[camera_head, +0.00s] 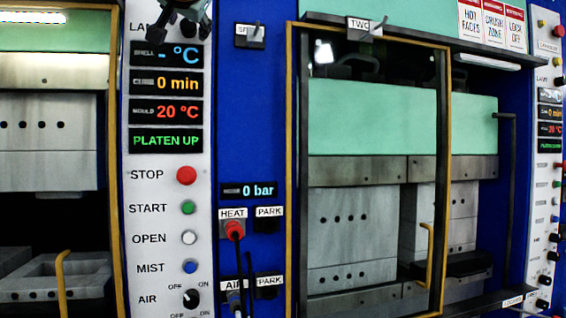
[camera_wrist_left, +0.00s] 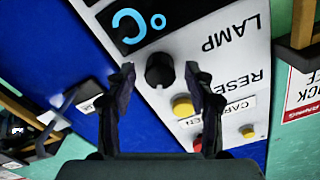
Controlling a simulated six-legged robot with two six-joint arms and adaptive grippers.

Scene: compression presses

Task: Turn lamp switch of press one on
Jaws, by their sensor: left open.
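The lamp switch (camera_wrist_left: 160,70) is a round black knob beside the LAMP label (camera_wrist_left: 231,33) on the white control panel, upside down in the left wrist view. My left gripper (camera_wrist_left: 159,71) is open, with one dark finger on each side of the knob in that picture. I cannot tell whether the fingers touch it or how far off they are. In the head view my left gripper (camera_head: 185,13) is at the top of the panel (camera_head: 150,220), covering most of the LAMP label and hiding much of the knob area. My right gripper is not in view.
Near the knob are a yellow button (camera_wrist_left: 182,105) and a red button (camera_wrist_left: 197,143). The cyan temperature display (camera_head: 166,56) sits below the gripper. Press two (camera_head: 350,235) stands to the right, with another control panel (camera_head: 545,150) at the far right.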

